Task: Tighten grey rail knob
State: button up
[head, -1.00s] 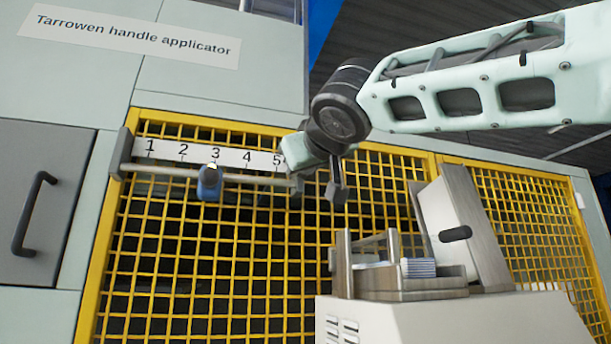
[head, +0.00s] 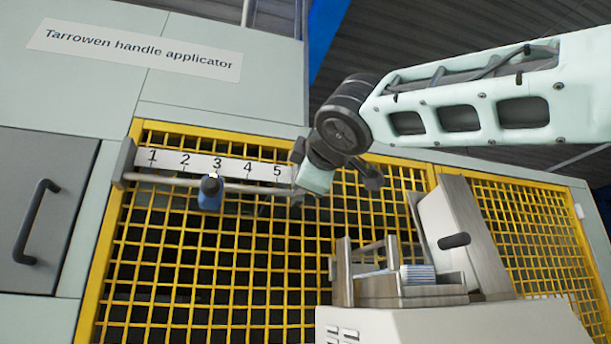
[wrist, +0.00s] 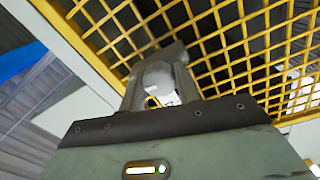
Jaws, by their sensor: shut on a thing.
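The grey rail knob (wrist: 158,76) shows in the wrist view as a pale rounded piece between the two fingers of my gripper (wrist: 160,85), in front of the yellow mesh. My gripper is shut on it. In the head view my gripper (head: 298,197) is at the right end of the horizontal rail (head: 165,180), just below the 5 of the number scale (head: 230,166). There the knob is mostly hidden by my gripper and wrist. I cannot tell how tight it is. A blue slider (head: 210,195) sits on the rail below the 3.
A yellow mesh guard (head: 200,270) stands behind the rail. A pale machine housing (head: 450,322) with a metal magazine (head: 400,285) and a dark handle (head: 454,241) stands at lower right. A grey door with a black handle (head: 35,222) is at left.

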jog(key=shift+r+n, duration=0.1)
jog(key=shift+n, duration=0.6)
jog(key=o, duration=1)
jog(key=shift+c, duration=0.2)
jog(key=shift+s, duration=0.1)
jog(key=b+v, duration=0.7)
jog(key=v, duration=1)
jog(key=shift+f, duration=0.25)
jog(key=shift+s+d, duration=0.1)
jog(key=shift+s, duration=0.05)
